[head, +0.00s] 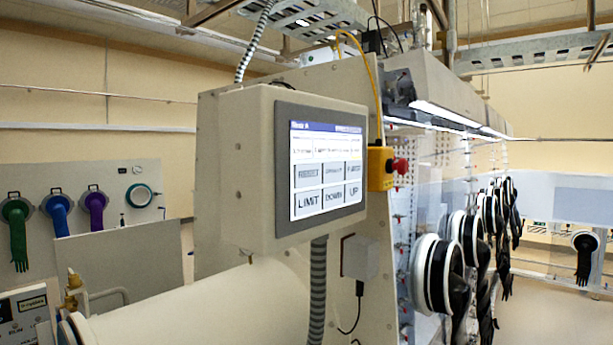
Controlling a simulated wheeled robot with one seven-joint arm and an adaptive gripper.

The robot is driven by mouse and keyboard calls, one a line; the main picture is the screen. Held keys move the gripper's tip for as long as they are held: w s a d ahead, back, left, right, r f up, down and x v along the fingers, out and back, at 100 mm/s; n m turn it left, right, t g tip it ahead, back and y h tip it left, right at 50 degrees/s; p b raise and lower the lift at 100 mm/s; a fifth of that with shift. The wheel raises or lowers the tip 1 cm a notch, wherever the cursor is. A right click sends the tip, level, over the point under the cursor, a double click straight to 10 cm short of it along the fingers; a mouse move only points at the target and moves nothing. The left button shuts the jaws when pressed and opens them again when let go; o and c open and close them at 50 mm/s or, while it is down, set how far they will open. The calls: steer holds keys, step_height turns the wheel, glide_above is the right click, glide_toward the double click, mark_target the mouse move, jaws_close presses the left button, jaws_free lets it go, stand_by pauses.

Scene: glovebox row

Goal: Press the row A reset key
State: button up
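A beige box with a touch-screen panel (327,170) is mounted on the end of the glovebox row, facing right of me. Its screen has a blue title bar with a blurred name that may read "Row A". Below lie two rows of grey keys. The top-left key (308,175) appears to read RESET. The bottom row reads LIMIT (309,200), DOWN (333,197) and UP (353,192). The labels of the other top-row keys are too blurred to read surely. Nothing covers the screen. My gripper is not in view.
A yellow box with a red emergency button (398,166) sits just right of the panel. A grey conduit (318,285) hangs below it, beside a large beige cylinder (215,310). Black gloves on white ports (425,275) jut out at right. The space before the screen looks clear.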

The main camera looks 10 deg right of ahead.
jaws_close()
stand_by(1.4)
